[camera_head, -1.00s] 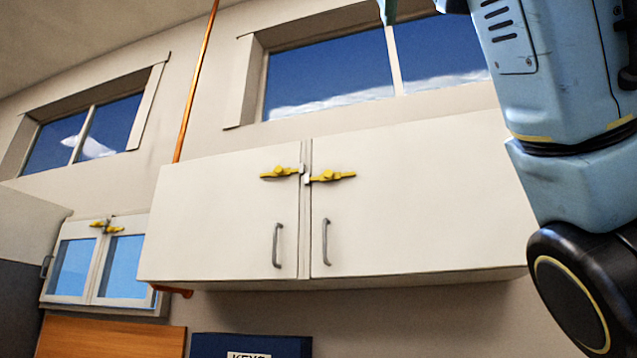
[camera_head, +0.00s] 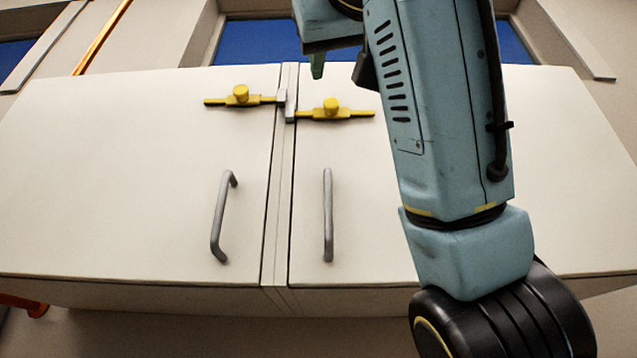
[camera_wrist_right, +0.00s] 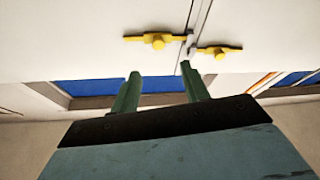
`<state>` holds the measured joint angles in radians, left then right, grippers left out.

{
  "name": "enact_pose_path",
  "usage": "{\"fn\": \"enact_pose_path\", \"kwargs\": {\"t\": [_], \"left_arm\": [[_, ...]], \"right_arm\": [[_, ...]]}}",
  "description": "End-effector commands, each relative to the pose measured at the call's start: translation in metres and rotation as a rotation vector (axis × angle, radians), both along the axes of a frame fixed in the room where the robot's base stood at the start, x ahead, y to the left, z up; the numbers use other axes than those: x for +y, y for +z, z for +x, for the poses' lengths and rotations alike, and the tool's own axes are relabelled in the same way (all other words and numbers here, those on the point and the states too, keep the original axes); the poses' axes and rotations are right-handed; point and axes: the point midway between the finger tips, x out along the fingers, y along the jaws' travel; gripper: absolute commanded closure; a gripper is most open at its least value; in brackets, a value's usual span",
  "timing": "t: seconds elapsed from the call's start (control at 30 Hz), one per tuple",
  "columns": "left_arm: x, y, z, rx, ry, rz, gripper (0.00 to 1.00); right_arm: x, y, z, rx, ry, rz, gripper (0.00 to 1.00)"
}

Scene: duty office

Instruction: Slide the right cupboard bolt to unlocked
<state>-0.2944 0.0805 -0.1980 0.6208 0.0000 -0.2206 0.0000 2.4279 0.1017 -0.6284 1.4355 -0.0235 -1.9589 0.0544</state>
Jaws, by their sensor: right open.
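The right cupboard bolt (camera_head: 334,110) is yellow with a round knob, high on the right white door. Its left end meets a grey catch (camera_head: 290,106) at the door seam. In the right wrist view, which looks upside down, this bolt (camera_wrist_right: 156,41) is the left one. My right gripper (camera_head: 317,66) hangs in front of the cupboard's top edge, above the bolt in the head view and apart from it. In the wrist view its two green fingers (camera_wrist_right: 160,71) are spread, with nothing between them. My left gripper is not in view.
A matching left bolt (camera_head: 240,97) sits on the left door. Two grey bar handles (camera_head: 222,217) (camera_head: 328,215) stick out below the bolts. A blue window (camera_head: 258,42) is above the cupboard. My right arm covers part of the right door.

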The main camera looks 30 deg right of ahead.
Motion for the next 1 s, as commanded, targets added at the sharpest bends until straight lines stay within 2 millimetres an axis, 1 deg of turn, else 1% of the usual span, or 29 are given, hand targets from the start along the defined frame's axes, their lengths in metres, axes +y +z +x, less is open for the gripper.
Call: {"fn": "enact_pose_path", "kwargs": {"t": [0.03,0.1,0.23,0.37,0.5,0.6,0.7,1.0], "left_arm": [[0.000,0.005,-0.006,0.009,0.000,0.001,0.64],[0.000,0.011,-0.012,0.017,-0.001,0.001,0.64],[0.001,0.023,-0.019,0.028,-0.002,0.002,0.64],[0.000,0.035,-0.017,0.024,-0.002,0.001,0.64],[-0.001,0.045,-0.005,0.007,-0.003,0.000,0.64],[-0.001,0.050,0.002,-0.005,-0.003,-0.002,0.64],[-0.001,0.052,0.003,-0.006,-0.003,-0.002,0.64],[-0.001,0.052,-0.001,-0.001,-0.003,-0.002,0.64]], "right_arm": [[-0.004,0.005,0.007,0.003,-0.002,0.002,0.55],[-0.010,0.010,0.019,0.005,-0.002,0.003,0.55],[-0.021,0.021,0.043,0.006,-0.004,0.002,0.55],[-0.032,0.031,0.066,0.006,-0.003,0.002,0.55],[-0.041,0.039,0.086,0.005,-0.003,0.002,0.55],[-0.045,0.043,0.095,0.003,-0.001,0.001,0.55],[-0.048,0.045,0.101,0.004,-0.001,0.001,0.55],[-0.049,0.045,0.104,0.002,-0.001,0.000,0.55]]}}
